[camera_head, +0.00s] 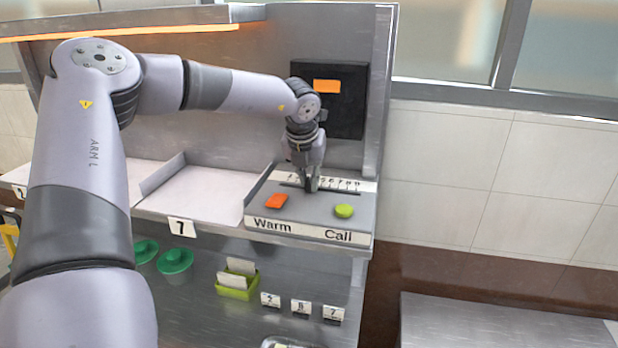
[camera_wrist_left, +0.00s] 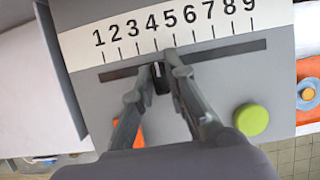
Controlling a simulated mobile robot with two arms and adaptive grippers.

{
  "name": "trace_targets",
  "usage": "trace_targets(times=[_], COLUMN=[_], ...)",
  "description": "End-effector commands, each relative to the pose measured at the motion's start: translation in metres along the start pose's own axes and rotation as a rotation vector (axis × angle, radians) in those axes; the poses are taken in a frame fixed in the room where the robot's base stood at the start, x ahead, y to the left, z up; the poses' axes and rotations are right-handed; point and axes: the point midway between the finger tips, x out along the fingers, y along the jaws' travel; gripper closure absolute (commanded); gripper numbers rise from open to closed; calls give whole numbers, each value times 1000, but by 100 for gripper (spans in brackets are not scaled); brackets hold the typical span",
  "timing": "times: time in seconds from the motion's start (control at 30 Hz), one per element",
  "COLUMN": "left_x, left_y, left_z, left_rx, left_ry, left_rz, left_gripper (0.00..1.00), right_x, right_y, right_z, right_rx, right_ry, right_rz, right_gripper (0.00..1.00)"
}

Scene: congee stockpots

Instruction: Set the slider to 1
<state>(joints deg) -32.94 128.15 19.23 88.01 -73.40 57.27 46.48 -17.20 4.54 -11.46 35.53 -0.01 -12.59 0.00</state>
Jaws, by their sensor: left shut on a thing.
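The slider knob (camera_wrist_left: 161,86) is small and dark with a white mark. It sits in the dark slot (camera_wrist_left: 225,54) of the grey panel (camera_head: 316,208), below the scale of digits 1 to 9 (camera_wrist_left: 176,30). Its white mark lines up about with the 4. My left gripper (camera_head: 311,186) points down at the slot and is shut on the knob, one finger on each side of it, as the left wrist view also shows (camera_wrist_left: 163,68). In the head view the gripper hides the knob. My right gripper is not in view.
An orange button (camera_head: 276,201) over "Warm" and a yellow-green button (camera_head: 344,211) over "Call" stand on the panel, in front of the slot. A dark box (camera_head: 345,118) with an orange patch is on the wall behind. A low divider borders the panel's left side.

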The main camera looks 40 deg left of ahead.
Motion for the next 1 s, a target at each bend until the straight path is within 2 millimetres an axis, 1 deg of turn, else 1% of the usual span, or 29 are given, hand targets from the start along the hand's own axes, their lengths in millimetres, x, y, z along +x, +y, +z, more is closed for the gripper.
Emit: trace_targets(times=[0.17, 0.27, 0.4, 0.5, 0.6, 0.73, 0.97, 1.0], left_x=[0, 2, 3, 2, 1, -1, -1, -1], left_y=[0, 8, 34, 53, 65, 72, 72, 72], left_z=[0, 0, 0, 0, 1, 1, 1, 2], left_rx=[0, -4, -7, -6, -4, -1, 0, 0], left_ry=[-1, -4, -8, -7, -7, -4, -4, -4], left_rz=[0, 0, -1, -2, -1, 2, 3, 3], left_gripper=[100, 100, 100, 100, 100, 100, 100, 84], right_x=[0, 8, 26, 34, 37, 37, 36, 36], right_y=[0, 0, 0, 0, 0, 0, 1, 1], right_z=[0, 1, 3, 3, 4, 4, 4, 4], right_rx=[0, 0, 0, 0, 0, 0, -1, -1], right_ry=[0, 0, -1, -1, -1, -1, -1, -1], right_rz=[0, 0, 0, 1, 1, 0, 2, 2], right_gripper=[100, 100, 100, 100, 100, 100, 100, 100])
